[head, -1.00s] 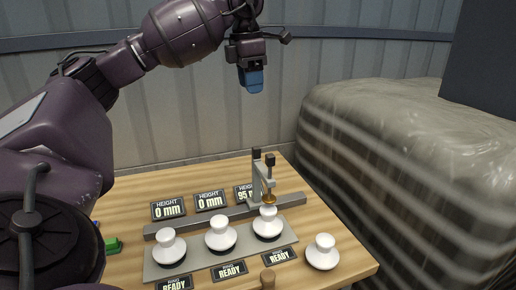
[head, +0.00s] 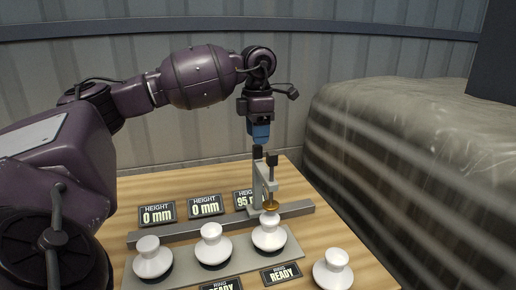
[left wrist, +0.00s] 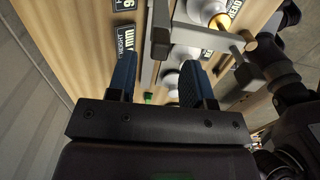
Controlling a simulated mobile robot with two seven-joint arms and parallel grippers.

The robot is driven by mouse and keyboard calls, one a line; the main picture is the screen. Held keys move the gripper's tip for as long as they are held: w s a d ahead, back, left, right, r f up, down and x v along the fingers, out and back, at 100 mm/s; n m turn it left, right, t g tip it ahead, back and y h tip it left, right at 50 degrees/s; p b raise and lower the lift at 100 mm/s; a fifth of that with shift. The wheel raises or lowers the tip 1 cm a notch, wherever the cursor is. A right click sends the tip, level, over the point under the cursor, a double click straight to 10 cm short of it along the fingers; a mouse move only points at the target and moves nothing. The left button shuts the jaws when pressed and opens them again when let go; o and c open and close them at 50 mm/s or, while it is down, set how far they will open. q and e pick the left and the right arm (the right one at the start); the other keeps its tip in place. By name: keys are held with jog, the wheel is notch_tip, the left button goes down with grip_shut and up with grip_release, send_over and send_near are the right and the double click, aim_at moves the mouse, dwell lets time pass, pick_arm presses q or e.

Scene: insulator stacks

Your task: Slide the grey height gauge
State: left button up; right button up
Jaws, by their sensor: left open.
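The grey height gauge (head: 262,186) stands upright on a grey rail (head: 222,222), at the right-hand insulator stack. It has black knobs on top and a gold tip over the white insulator (head: 269,236). My left gripper (head: 260,136), with blue fingers, is open and points down just above the gauge's rear black knob (head: 258,152). In the left wrist view the gauge (left wrist: 208,38) reaches across the top, and the black knob (left wrist: 160,32) lies between the lines of the two open fingers (left wrist: 158,84). Whether the fingers overlap the knob in height is unclear. My right gripper is not in view.
Two more white insulators, left (head: 152,262) and middle (head: 213,246), stand on a grey plate. A loose one (head: 332,270) sits at the table's right. Height signs (head: 157,213) read 0, 0 and a partly hidden 95. A wrapped bale (head: 415,160) stands right of the table.

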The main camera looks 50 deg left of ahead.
aim_at(258, 147)
pick_arm(q)
jog(key=shift+f, duration=2.15)
grip_shut()
